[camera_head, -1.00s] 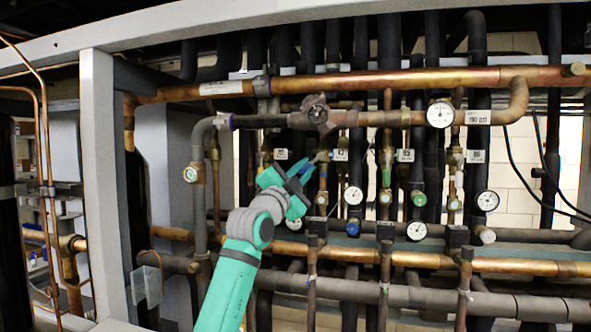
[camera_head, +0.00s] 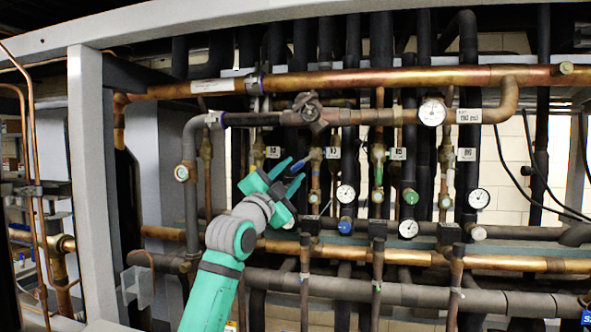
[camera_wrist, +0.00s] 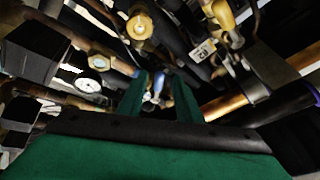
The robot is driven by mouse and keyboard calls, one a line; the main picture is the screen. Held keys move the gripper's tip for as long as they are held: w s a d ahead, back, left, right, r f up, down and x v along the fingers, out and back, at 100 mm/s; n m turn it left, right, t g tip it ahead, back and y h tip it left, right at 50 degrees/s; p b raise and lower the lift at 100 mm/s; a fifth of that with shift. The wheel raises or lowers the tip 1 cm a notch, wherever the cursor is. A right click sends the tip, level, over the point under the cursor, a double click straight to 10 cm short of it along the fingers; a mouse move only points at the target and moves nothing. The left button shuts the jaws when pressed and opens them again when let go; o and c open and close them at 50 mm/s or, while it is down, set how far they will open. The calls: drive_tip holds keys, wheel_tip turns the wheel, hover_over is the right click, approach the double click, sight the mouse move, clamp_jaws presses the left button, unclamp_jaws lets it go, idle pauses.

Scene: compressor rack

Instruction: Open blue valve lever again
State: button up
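The blue valve lever (camera_head: 301,164) is on a brass valve on a vertical pipe, below the long copper pipe. My green gripper (camera_head: 294,172) is at the lever, reaching in from the lower left, with its two fingers apart. In the wrist view, the blue lever (camera_wrist: 161,76) shows between the tips of my open gripper (camera_wrist: 160,82). I cannot tell whether either finger touches it.
A green valve handle (camera_head: 411,196) and a round blue cap (camera_head: 345,227) are to the right. Gauges (camera_head: 432,112) and thick horizontal pipes (camera_head: 400,296) surround the valves. A grey frame post (camera_head: 92,180) stands at the left.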

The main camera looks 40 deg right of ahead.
drive_tip(key=v, duration=0.7)
drive_tip(key=shift+s+a+f, duration=0.15)
drive_tip(key=shift+s+a, duration=0.1)
drive_tip(key=shift+s, duration=0.1)
